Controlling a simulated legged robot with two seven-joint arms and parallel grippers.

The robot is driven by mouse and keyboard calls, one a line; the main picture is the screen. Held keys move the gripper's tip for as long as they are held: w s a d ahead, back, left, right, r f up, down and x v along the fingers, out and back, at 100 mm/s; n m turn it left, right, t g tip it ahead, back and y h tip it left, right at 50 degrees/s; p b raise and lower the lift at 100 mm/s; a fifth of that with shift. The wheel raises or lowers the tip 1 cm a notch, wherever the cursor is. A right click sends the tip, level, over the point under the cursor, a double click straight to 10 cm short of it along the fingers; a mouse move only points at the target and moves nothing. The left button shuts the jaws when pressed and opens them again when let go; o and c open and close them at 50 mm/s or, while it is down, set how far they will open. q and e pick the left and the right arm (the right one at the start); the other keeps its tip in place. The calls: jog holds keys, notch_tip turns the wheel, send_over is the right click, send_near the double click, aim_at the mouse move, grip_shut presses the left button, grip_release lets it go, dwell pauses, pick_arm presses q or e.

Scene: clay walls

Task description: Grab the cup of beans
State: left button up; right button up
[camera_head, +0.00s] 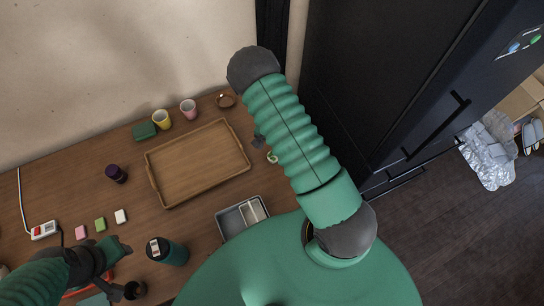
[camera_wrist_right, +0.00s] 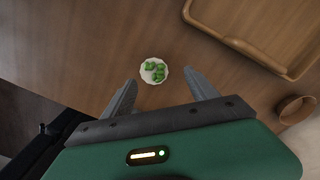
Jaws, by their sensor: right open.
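The cup of beans is a small white round cup with green beans inside. It stands on the brown table (camera_head: 55,185), right of the wooden tray, and shows partly in the head view (camera_head: 272,157). In the right wrist view the cup of beans (camera_wrist_right: 146,75) is seen from above, whole, between and just beyond the fingertips. My right gripper (camera_wrist_right: 160,78) is open and empty, pointing at the cup. In the head view my right arm hides most of that gripper; a grey finger part (camera_head: 258,141) shows beside the cup. My left gripper (camera_head: 118,266) is low at the left; its jaws are unclear.
A wooden tray (camera_head: 148,172) lies left of the cup. A grey divided container (camera_head: 222,224) stands nearer me. Yellow (camera_head: 161,120) and pink (camera_head: 188,109) cups and a brown dish (camera_head: 226,100) are at the back. A dark green canister (camera_head: 172,252) stands near my left gripper.

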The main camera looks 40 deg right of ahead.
aim_at(273, 158)
jog(key=f, duration=0.2)
jog(key=s+f, duration=0.1)
jog(key=shift+s+f, duration=0.1)
jog(key=shift+f, duration=0.3)
jog(key=shift+d+f, duration=0.15)
jog(key=shift+f, duration=0.05)
jog(key=shift+r, duration=0.1)
jog(key=c, duration=1.4)
